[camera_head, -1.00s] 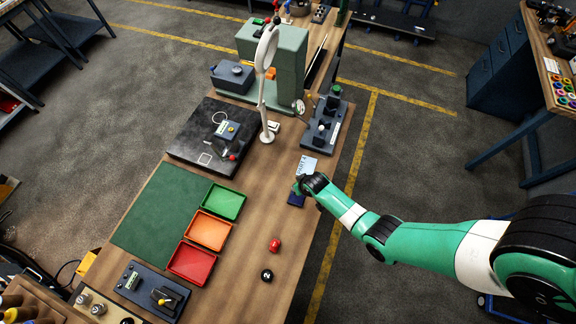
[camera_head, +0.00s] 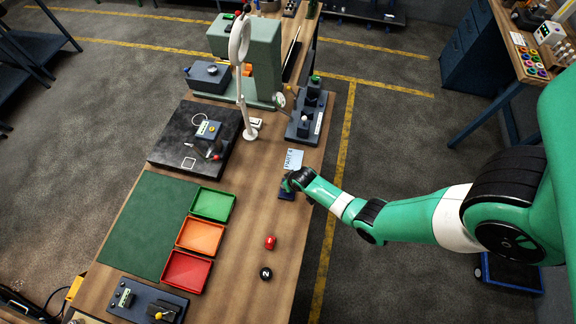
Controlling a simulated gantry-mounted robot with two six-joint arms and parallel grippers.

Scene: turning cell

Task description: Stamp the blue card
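A light blue card (camera_head: 293,160) with dark lettering lies flat near the right edge of the wooden bench (camera_head: 245,235). Just in front of it is a small dark blue block or pad (camera_head: 286,194), partly hidden by my gripper. My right gripper (camera_head: 288,186) points down at this dark blue thing, close to the card. Its fingers are too small and covered to show whether they are open or hold anything. A red object (camera_head: 270,242) and a black round one marked 2 (camera_head: 266,273) stand nearer the front. My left gripper is not in view.
Green (camera_head: 213,204), orange (camera_head: 201,236) and red (camera_head: 186,271) trays line the middle beside a green mat (camera_head: 146,225). A gauge fixture (camera_head: 306,122) and a ring-shaped magnifier stand (camera_head: 243,90) rise behind the card. Bench is bare around the red object.

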